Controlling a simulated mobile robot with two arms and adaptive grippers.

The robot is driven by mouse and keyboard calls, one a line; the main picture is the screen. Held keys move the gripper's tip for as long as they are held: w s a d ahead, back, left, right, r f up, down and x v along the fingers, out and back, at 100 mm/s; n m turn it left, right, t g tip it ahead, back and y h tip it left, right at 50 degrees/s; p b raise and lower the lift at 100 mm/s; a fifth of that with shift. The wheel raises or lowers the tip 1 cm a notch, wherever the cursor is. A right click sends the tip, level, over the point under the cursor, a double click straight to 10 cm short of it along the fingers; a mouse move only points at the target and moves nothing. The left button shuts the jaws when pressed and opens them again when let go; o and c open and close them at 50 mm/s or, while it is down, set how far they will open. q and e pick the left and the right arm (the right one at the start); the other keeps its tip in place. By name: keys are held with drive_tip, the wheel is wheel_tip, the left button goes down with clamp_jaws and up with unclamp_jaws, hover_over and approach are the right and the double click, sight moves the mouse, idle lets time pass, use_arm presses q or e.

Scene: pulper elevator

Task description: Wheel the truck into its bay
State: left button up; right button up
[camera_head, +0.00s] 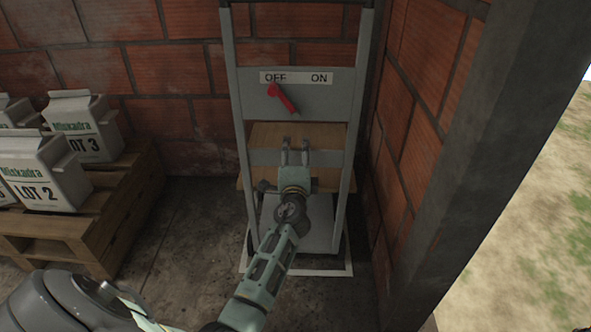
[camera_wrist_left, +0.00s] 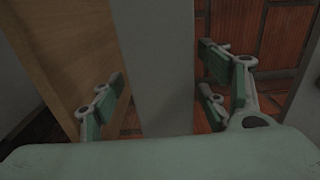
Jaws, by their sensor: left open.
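The truck (camera_head: 229,90) is a tall grey hand truck with two uprights, standing upright close to the brick wall. Its grey crossbar (camera_head: 265,157) crosses in front of a wooden board (camera_head: 270,134). A white outline (camera_head: 344,270) on the floor shows around its base, the apparent bay. My left gripper (camera_head: 295,146) is at the crossbar, partly hiding it. In the left wrist view, the left gripper (camera_wrist_left: 165,95) is open, its fingers apart on either side of a grey bar (camera_wrist_left: 160,65). Whether they touch it is unclear. My right gripper is not in view.
A red lever (camera_head: 283,97) sits on a grey panel between the uprights, under an OFF/ON label (camera_head: 296,78). A wooden pallet (camera_head: 100,215) with several white Miskadra sacks (camera_head: 84,125) stands left. A brick wall and dark post (camera_head: 480,140) bound the right. Bare floor lies between pallet and truck.

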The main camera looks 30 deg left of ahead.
use_arm(q)
drive_tip(key=v, duration=1.2)
drive_tip(key=shift+p, duration=0.4)
drive_tip(key=shift+s, duration=0.1)
